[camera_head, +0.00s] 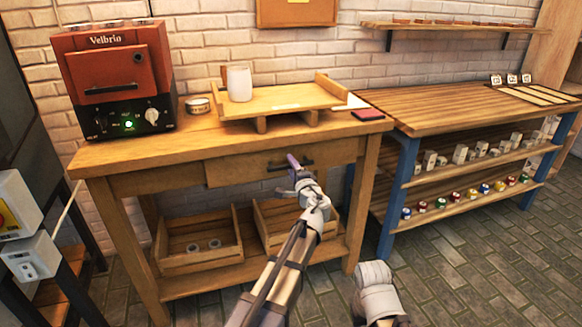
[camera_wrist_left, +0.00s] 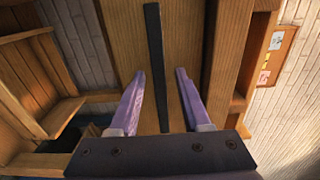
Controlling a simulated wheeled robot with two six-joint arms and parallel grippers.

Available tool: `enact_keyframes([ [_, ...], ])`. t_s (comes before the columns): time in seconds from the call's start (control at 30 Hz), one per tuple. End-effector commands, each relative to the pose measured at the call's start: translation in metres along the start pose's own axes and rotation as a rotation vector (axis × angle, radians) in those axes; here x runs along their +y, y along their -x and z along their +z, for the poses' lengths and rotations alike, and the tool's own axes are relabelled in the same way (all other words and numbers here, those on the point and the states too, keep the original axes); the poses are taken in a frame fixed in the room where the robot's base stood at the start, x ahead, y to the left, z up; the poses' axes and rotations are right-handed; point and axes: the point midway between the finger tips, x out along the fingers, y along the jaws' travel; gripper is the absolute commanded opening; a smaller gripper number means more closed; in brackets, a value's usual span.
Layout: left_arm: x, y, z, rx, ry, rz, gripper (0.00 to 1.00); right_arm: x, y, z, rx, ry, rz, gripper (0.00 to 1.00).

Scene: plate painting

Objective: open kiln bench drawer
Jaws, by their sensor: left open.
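The wooden kiln bench (camera_head: 120,155) stands against the brick wall. Its drawer front (camera_head: 235,170) sits under the bench top and looks closed, near flush with the frame. A dark bar handle (camera_head: 277,167) is on the drawer front, partly hidden by my left gripper (camera_head: 297,166). In the left wrist view the handle (camera_wrist_left: 154,50) runs lengthwise between the two purple fingers of my left gripper (camera_wrist_left: 158,84). The fingers are apart, with a gap on each side of the handle. My right gripper is not in view.
A red kiln (camera_head: 108,75), a white mug (camera_head: 239,84) and a wooden board (camera_head: 275,102) stand on the bench top. Open crates (camera_head: 200,255) sit on the lower shelf. A blue-legged shelf table (camera_head: 400,185) stands at right. The floor in front is paved.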

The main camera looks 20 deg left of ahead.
Motion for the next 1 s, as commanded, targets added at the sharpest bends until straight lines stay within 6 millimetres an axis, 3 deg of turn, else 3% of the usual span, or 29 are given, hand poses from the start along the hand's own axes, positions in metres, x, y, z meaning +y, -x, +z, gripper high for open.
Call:
enact_keyframes([
  [0.27, 0.0000, -0.0023, 0.0003, 0.000, 0.000, 0.000, 0.46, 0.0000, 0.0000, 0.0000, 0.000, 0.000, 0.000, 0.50],
  [0.67, 0.0001, -0.0022, 0.0002, 0.000, 0.000, 0.000, 0.01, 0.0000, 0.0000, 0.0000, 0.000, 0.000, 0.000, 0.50],
  [1.0, 0.0002, -0.0020, 0.0002, 0.000, 0.000, 0.000, 0.00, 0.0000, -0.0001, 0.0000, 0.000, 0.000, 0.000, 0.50],
])
